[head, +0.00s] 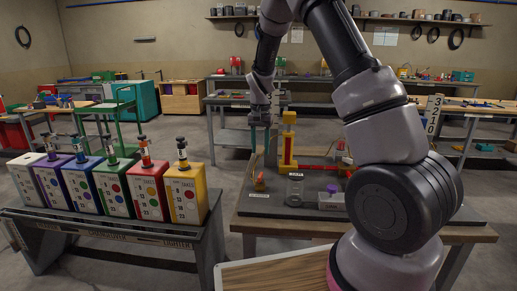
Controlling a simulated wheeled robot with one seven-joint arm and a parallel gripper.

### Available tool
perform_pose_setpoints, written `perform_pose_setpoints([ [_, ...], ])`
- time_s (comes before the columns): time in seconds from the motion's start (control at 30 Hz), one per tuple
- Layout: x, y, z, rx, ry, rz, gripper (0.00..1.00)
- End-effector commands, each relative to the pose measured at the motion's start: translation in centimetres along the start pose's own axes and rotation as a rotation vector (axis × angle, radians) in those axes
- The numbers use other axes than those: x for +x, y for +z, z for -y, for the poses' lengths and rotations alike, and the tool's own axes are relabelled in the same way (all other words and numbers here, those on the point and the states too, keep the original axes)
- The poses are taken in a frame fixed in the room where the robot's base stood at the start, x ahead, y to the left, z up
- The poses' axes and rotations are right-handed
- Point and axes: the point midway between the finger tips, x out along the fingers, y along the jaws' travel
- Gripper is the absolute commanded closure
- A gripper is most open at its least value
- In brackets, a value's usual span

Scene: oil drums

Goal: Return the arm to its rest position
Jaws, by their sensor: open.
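My arm rises from the lower right of the head view, bends over at the top and reaches down to the left. My gripper (260,140) points downward above the left part of the work table (278,225). Its two teal fingers are apart, with nothing seen between them. A yellow and red upright device (288,150) stands just right of the gripper. A small orange item (260,182) stands below the gripper, apart from it. My arm hides part of the table's right side.
Several coloured oil drums (185,195) with pumps on top stand in a row on the left bench (135,232). A glass jar (295,190) and a grey box (331,200) sit on the work table. A green cart (118,115) stands behind. A wooden surface (280,272) lies in front.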

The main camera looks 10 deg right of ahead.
Motion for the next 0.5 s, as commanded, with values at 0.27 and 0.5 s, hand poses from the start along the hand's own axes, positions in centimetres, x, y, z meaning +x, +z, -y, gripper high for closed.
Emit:
perform_pose_setpoints([
  [0.27,-6.5,1.4,-1.8,0.006,-0.087,-0.038,0.55],
  [0.5,-16.0,5.8,-6.0,-0.003,-0.219,-0.12,0.55],
])
